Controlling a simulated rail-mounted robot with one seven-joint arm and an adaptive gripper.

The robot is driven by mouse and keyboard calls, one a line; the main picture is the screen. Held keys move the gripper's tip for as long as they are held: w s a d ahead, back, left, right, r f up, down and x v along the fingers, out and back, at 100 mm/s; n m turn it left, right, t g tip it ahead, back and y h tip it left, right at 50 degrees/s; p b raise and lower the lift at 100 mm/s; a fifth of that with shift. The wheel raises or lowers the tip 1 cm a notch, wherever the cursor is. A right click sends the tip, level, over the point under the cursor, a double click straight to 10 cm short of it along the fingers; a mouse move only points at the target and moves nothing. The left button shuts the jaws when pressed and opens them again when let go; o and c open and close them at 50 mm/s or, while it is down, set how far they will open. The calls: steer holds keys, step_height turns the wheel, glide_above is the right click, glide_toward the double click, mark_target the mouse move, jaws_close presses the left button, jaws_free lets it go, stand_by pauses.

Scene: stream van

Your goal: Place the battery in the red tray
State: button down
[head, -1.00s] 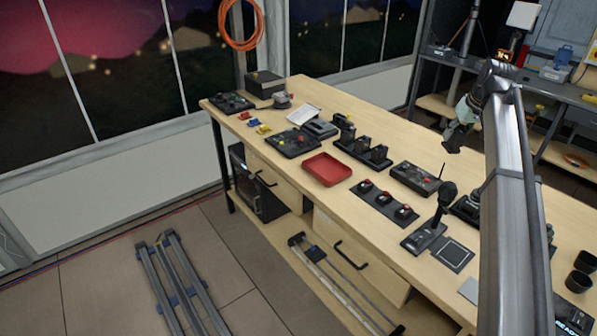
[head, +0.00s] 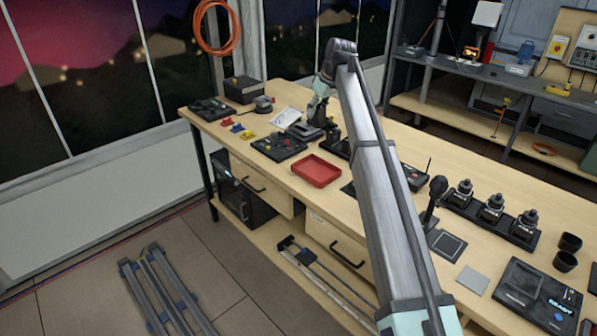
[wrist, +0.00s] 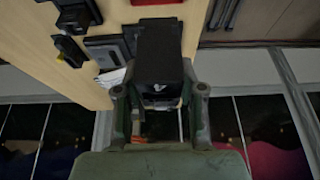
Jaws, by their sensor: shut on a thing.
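The red tray (head: 316,170) lies empty near the front edge of the workbench in the head view. A red edge of it (wrist: 155,2) shows at the top of the wrist view. My gripper (head: 317,108) is behind and above the tray, over the back part of the bench. In the wrist view it is shut on a black block, the battery (wrist: 160,55), which sits between the two fingers and has a small white mark. In the head view the battery is small and dark, and I cannot tell whether its lower end touches anything.
A black dock (head: 336,148) stands behind the tray, partly hidden by my arm. A black control panel (head: 279,145) lies left of the tray, with a white paper (head: 286,117) behind it. A black joystick (head: 436,190) stands to the right. The window wall is beyond the bench.

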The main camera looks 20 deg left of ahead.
steer(key=shift+d+f, duration=0.2)
steer(key=shift+f, duration=0.15)
step_height(320, 180, down, 19)
steer(key=p, duration=0.4)
steer(key=shift+w+d, duration=0.1)
steer(key=shift+f, duration=0.2)
steer(key=c, duration=0.7)
jaws_free()
steer(key=b+v, duration=0.2)
steer(key=v, duration=1)
steer(key=shift+r, duration=0.15)
